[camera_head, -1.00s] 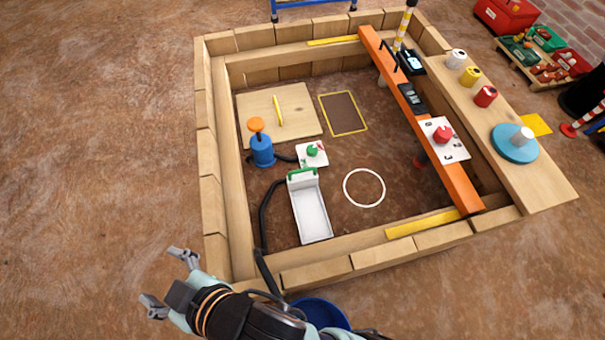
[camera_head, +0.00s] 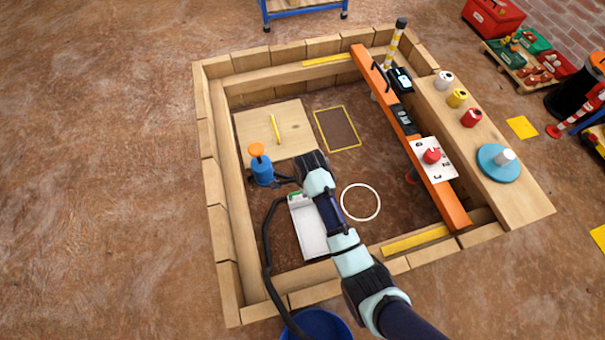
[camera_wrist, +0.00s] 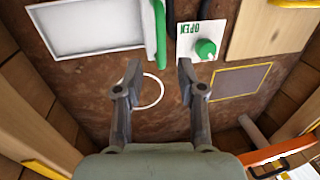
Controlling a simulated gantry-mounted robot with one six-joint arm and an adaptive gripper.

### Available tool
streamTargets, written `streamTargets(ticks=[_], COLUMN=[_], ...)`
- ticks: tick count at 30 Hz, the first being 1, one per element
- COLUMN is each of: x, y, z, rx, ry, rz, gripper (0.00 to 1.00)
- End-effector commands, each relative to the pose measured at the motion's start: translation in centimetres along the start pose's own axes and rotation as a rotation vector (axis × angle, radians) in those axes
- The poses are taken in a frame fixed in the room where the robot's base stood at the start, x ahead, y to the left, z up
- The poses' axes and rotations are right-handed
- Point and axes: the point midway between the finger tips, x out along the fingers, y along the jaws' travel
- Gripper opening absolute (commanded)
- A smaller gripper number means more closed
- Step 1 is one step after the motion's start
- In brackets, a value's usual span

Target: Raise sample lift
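A white tray (camera_head: 309,232) with a green handle (camera_head: 295,197) lies in the pit; I cannot tell whether this is the sample lift. A blue cylinder (camera_head: 262,172) with an orange knob (camera_head: 257,149) stands left of it. My gripper is over the pit near the tray's handle end, its fingers hidden in the head view. In the wrist view my gripper (camera_wrist: 160,78) is open and empty. That view shows the tray (camera_wrist: 90,27), its green handle (camera_wrist: 159,30), and a green knob (camera_wrist: 205,48) on a white plate marked OPEN (camera_wrist: 187,46), beyond the fingertips.
Timber walls (camera_head: 222,200) frame the pit. An orange beam (camera_head: 455,205) crosses its right side, beside a wooden shelf (camera_head: 530,208) with coloured weights. A wooden board (camera_head: 290,130), a yellow-edged rectangle (camera_head: 337,130) and a white ring (camera_head: 361,202) lie on the floor. A blue bucket (camera_head: 316,324) stands in front.

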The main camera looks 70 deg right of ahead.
Motion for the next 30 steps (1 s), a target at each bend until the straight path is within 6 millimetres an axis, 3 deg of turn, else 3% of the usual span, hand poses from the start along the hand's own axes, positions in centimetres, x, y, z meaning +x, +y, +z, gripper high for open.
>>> streamTargets(ticks=[3,9,20,27,30], x=[3.0,6.0,6.5,6.5,6.5], y=[0.2,0.1,0.0,0.0,0.0], z=[0.0,0.1,0.1,0.1,0.1], rx=[-0.001,-0.003,-0.004,-0.004,-0.004], ry=[0.0,-0.001,-0.001,-0.001,-0.001], rz=[0.001,-0.002,-0.003,-0.003,-0.002], gripper=[0.39,0.39,0.39,0.0,0.0])
